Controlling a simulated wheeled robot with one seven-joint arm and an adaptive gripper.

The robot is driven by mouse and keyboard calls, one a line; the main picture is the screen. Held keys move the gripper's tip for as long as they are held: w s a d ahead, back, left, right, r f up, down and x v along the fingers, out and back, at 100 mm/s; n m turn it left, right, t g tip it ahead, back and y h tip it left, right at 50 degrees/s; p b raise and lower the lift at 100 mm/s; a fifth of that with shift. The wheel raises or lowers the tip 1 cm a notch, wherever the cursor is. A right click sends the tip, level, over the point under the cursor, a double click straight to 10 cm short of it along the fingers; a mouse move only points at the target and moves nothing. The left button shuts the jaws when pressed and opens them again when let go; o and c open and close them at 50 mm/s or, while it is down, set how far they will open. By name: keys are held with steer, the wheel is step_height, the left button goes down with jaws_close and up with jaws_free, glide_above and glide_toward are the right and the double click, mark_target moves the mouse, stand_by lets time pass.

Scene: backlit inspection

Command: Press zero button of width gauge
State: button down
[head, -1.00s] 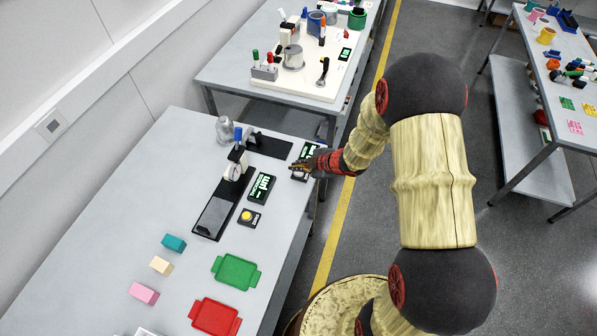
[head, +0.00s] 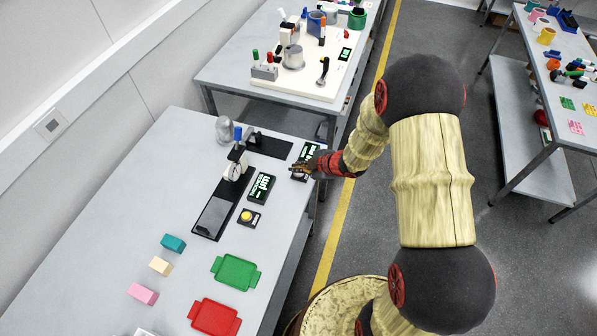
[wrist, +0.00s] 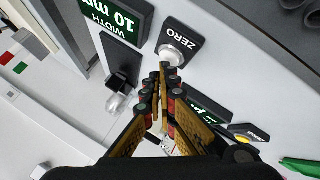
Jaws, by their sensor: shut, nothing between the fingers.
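The width gauge's display (wrist: 105,15) reads "WIDTH 10 mm" in the wrist view; in the head view it stands at the table's right edge (head: 308,150). Beside it is a dark box labelled ZERO (wrist: 188,37) with a pale round button (wrist: 175,53). My gripper (wrist: 164,72) is shut and empty. Its fingertips are right at the button's near edge in the wrist view and overlap part of it. I cannot tell whether they touch it. In the head view, my gripper (head: 294,171) largely hides the zero box.
A second gauge display (head: 262,187) and its yellow button (head: 247,217) stand nearer on the same table. A black stand (head: 268,145) is left of the width display. Green (head: 236,271) and red (head: 214,317) trays lie at the front. The table's right edge is close to my gripper.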

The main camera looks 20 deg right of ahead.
steer(key=shift+f, duration=0.35)
stand_by(0.4)
steer(key=shift+r, duration=0.1)
steer(key=shift+r+p, duration=0.6)
steer(key=shift+r, duration=0.1)
step_height(320, 180, up, 5)
steer(key=p, duration=0.4)
steer(key=shift+p, duration=0.35)
stand_by(0.7)
